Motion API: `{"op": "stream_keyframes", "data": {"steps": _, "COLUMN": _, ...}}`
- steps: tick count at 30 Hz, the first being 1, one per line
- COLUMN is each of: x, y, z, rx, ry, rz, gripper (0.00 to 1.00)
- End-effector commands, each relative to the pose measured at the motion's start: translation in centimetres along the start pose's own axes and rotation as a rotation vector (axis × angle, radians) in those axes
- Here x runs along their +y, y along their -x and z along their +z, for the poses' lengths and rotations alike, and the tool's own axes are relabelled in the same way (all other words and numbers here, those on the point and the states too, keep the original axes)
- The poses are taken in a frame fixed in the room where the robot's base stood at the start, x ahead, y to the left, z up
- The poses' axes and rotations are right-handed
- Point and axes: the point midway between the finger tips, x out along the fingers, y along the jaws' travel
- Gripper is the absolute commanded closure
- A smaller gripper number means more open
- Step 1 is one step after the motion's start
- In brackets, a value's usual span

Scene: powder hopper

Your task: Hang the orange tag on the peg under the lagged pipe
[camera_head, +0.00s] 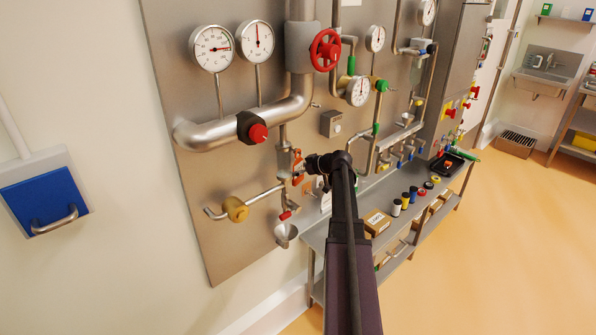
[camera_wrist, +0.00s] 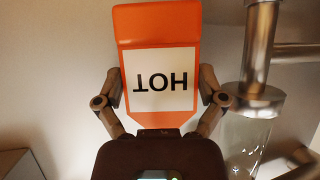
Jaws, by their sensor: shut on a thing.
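The orange tag (camera_wrist: 157,25) has a white panel reading HOT, upside down in the wrist view. My gripper (camera_wrist: 160,78) is shut on it, with one finger at each side edge. In the head view the tag (camera_head: 297,168) shows as a small orange patch at my gripper (camera_head: 304,165), in front of the steel panel. The lagged pipe (camera_head: 205,133) is the thick silver pipe with an elbow, above and left of the tag. I cannot make out the peg clearly in either view.
A glass cylinder with a metal fitting (camera_wrist: 262,103) stands close right of the tag in the wrist view. A red-knobbed valve (camera_head: 257,132) sits on the thick pipe. A yellow-bodied valve (camera_head: 235,209) and a funnel (camera_head: 286,234) are lower. A steel bench (camera_head: 343,240) stands right.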

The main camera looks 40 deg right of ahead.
Motion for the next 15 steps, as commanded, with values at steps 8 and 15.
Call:
{"op": "stream_keyframes", "data": {"steps": 8, "x": -0.02, "y": -0.01, "z": -0.01, "rx": 0.0, "ry": 0.0, "rz": 0.0, "gripper": 0.0}}
{"op": "stream_keyframes", "data": {"steps": 15, "x": -0.03, "y": -0.02, "z": -0.01, "rx": 0.0, "ry": 0.0, "rz": -0.001, "gripper": 0.0}}
